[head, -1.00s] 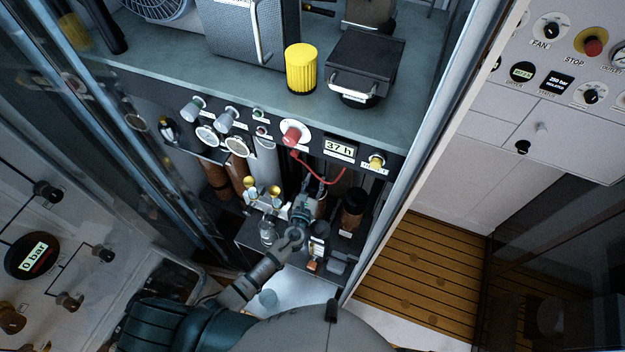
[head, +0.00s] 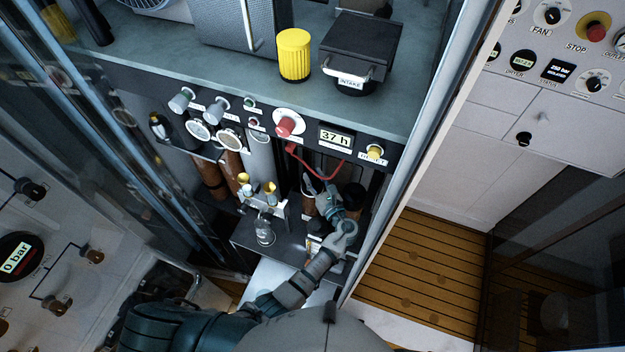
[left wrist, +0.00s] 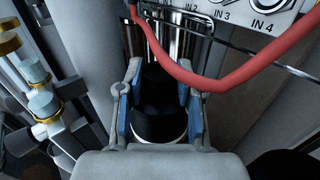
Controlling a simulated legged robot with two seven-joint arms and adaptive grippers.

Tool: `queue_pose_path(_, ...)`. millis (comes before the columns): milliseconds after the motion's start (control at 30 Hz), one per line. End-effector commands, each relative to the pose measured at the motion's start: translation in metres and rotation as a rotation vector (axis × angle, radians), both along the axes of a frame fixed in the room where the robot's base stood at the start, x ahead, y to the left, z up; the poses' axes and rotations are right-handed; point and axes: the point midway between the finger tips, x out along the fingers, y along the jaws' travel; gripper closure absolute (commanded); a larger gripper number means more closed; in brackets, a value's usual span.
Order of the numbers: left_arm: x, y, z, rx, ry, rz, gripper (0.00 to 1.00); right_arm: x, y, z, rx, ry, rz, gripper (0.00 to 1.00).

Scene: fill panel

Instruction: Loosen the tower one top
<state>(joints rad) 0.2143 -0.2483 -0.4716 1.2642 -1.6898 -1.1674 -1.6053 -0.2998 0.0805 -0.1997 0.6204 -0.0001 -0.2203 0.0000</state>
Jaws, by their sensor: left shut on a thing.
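In the left wrist view, the tower one top (left wrist: 160,95) is a dark, round cap with a pale ring at its near edge. My left gripper (left wrist: 160,108) has its blue-padded fingers on both sides of this cap and is shut on it. In the head view, my left gripper (head: 320,187) reaches into the cabinet bay below the panel, and its fingers largely hide the cap. A second dark-topped tower (head: 353,198) stands just right of the gripper. My right gripper is not in view.
A red hose (head: 318,172) hangs close above the gripper and crosses the left wrist view (left wrist: 205,80). Brass-topped valve fittings (head: 258,190) stand to the left. The panel with gauges, a red knob (head: 288,124) and a "37 h" display (head: 336,137) overhangs the bay.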

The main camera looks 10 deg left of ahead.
Motion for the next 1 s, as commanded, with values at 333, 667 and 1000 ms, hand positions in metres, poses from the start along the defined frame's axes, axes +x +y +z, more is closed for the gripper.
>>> queue_pose_path(333,0.0005,0.0008,0.0001,0.001,0.000,0.047,0.99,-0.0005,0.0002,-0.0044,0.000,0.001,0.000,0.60)
queue_pose_path(667,0.0005,0.0013,0.0003,0.001,0.000,0.047,0.54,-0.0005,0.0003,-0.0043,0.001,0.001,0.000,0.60)
queue_pose_path(1000,0.0005,0.0003,0.0003,0.000,0.000,0.046,0.38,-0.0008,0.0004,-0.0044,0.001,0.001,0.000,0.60)
